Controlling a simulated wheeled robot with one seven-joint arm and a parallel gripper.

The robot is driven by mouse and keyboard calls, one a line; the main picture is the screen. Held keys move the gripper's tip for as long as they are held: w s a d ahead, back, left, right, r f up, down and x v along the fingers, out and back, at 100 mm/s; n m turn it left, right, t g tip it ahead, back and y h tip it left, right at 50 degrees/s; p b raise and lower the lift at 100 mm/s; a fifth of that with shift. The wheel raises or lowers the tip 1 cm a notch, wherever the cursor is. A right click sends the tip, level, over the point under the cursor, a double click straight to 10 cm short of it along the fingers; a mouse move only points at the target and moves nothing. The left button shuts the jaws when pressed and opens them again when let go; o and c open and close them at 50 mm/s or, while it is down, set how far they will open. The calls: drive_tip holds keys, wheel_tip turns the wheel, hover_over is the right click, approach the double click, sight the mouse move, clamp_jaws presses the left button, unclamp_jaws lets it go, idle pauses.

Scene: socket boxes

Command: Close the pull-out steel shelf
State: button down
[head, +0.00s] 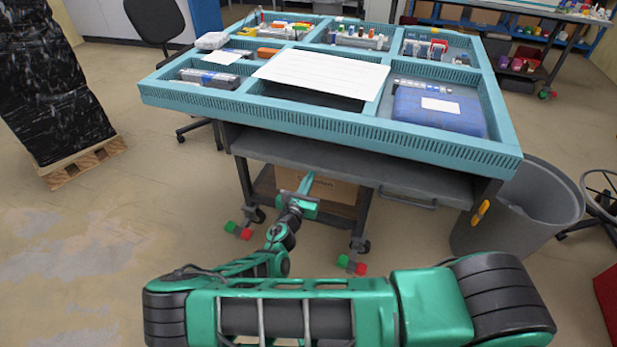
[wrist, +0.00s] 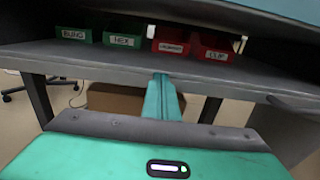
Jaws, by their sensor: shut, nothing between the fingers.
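The grey steel shelf (head: 350,160) sits just under the teal top of the workbench, and its front part sticks out below the tray's front edge. In the wrist view its front edge (wrist: 225,78) runs across the picture, with small labelled green and red bins standing on it. My gripper (head: 308,182) is shut and empty, low in front of the bench. In the wrist view the gripper's teal fingers (wrist: 162,92) are together, with their tips by the shelf's front edge. I cannot tell whether they touch it. The back of the shelf is hidden under the top.
The teal compartment top (head: 330,125) holds a blue case, a white sheet and small parts. A cardboard box (head: 335,192) stands on the lower shelf. A grey bin (head: 525,210) is close to the bench's right side. Open floor lies to the left.

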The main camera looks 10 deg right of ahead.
drive_tip(key=v, duration=1.1)
drive_tip(key=shift+s+a, duration=0.15)
drive_tip(key=shift+s, duration=0.15)
